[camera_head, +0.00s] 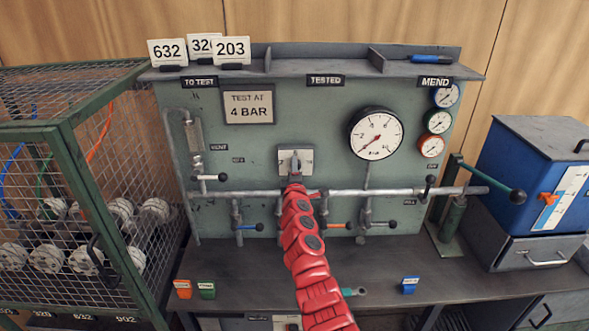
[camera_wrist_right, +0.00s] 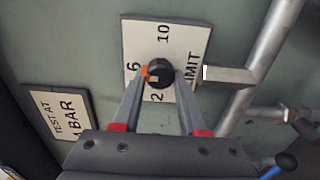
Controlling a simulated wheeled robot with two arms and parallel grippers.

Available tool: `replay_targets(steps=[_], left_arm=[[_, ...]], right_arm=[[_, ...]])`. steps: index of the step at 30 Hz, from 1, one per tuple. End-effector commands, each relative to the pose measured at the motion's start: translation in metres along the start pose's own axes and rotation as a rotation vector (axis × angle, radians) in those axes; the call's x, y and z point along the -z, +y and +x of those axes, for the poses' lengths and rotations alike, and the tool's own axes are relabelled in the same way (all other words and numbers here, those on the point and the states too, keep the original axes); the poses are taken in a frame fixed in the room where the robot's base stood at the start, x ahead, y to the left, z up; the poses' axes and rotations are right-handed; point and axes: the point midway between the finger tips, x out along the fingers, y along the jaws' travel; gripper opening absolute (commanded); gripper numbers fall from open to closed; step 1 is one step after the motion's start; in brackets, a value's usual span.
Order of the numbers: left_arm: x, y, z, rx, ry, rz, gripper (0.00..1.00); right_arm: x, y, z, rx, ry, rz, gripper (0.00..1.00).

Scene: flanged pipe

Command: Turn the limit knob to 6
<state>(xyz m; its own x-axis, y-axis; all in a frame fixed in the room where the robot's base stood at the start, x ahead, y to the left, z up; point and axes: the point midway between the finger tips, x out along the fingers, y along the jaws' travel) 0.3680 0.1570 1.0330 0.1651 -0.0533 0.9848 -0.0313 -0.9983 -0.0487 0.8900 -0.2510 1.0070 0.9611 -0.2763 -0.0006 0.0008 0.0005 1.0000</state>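The limit knob (camera_wrist_right: 160,70) is a dark round knob on a white plate printed 2, 6, 10 and LIMIT. In the right wrist view its orange mark is on the left side, toward the 6. The plate (camera_head: 306,153) shows mid-panel in the head view, where the knob is mostly hidden by my gripper. My right gripper (camera_head: 294,172) is at the plate. Its two fingers (camera_wrist_right: 162,76) lie close on either side of the knob and appear closed on it. My left gripper is not in view.
A large gauge (camera_head: 376,133) is right of the plate. A horizontal pipe (camera_head: 385,192) with valve levers runs below. A wire cage (camera_head: 75,190) stands left, a blue box (camera_head: 530,165) right. The bench front (camera_head: 240,270) holds small coloured tags.

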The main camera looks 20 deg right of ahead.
Motion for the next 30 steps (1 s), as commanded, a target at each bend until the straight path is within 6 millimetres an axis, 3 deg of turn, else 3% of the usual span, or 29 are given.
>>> replay_targets(steps=[1,4,5,17,24,30], left_arm=[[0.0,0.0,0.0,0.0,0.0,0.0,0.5],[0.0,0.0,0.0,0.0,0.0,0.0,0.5],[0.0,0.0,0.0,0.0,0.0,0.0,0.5],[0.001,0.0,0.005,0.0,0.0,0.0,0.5],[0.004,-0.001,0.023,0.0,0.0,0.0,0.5],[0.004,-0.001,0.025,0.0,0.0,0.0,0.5]], right_arm=[[0.001,-0.002,0.0,0.002,0.001,0.0,0.51],[0.001,-0.001,0.0,0.001,0.001,0.0,0.69],[0.001,-0.001,0.0,0.001,0.001,0.0,0.7],[0.0,0.001,-0.005,0.0,-0.001,0.0,0.7],[0.001,0.004,-0.034,-0.002,0.003,-0.001,0.7],[0.001,0.0,-0.065,-0.001,0.004,-0.002,0.7]])
